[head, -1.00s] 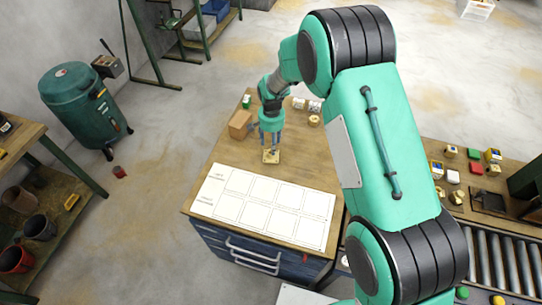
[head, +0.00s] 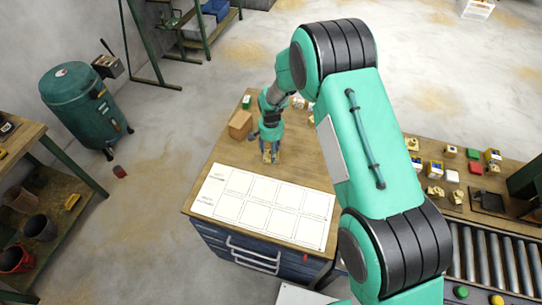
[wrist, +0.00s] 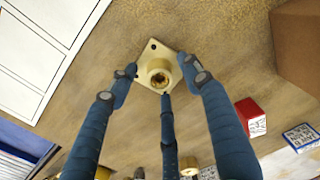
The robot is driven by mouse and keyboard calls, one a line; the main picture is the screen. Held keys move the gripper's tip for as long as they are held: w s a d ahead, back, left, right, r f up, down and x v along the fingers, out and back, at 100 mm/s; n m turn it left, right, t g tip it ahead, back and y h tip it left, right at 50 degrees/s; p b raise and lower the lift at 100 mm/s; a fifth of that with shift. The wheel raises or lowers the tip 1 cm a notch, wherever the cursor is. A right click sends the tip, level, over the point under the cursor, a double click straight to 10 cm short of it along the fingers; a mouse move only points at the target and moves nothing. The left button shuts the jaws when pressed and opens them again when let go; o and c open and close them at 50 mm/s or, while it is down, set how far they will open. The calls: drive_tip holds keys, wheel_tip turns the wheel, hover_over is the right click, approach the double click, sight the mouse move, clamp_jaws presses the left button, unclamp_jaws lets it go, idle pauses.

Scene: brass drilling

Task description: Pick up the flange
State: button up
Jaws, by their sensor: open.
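The flange (wrist: 159,72) is a brass piece with a square base plate, corner holes and a round raised hub with a bore. It lies flat on the wooden bench top. In the head view it is mostly covered by my gripper (head: 270,156). In the wrist view the blue fingers of my gripper (wrist: 162,80) are spread around the flange, two at its sides and one at its lower edge. The gripper is open, and the fingertips are close to the plate; I cannot tell whether they touch it.
A white sheet with printed squares (head: 262,205) lies at the bench's front. A cardboard box (head: 240,124) stands behind left of the gripper. A red box (wrist: 250,117) and a blue-and-white box (wrist: 300,137) show in the wrist view. More brass parts sit on the right bench.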

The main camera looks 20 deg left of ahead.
drive_tip(key=shift+c, duration=0.3)
clamp_jaws()
drive_tip(key=shift+r, duration=0.2)
idle(0.4)
drive_tip(key=shift+r, duration=1.7)
drive_tip(key=s+d, duration=0.3)
drive_tip(key=s, duration=0.1)
drive_tip(key=s+d+r, duration=0.1)
drive_tip(key=s+d, duration=0.1)
drive_tip(key=s, duration=0.3)
drive_tip(key=s+d+b, duration=0.1)
drive_tip(key=s+d, duration=0.2)
drive_tip(key=s, duration=0.1)
drive_tip(key=shift+s+d+r, duration=0.15)
drive_tip(key=shift+s+d, duration=0.05)
drive_tip(key=shift+d, duration=0.1)
